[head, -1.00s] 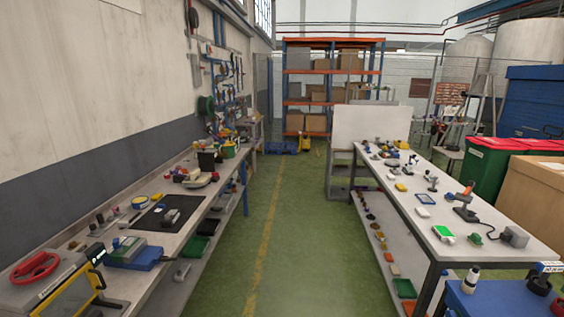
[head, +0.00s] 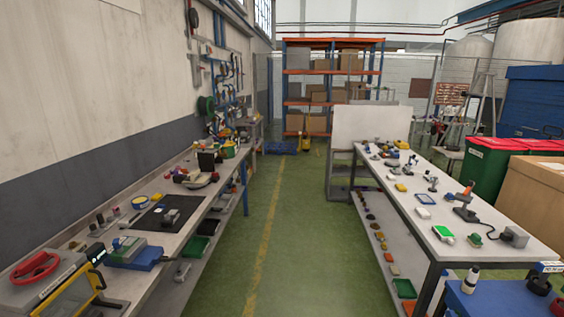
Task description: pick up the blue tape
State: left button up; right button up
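Neither of my grippers is in the head view.
On the left bench, a black mat (head: 147,221) bears a grey device, with a blue case (head: 146,258) nearer. The right table (head: 462,215) holds several tools and small parts. The green floor aisle (head: 290,240) between them is clear. Orange-beamed shelving (head: 333,72) stands at the back.

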aim_at(161, 207)
jog(key=u, duration=1.3)
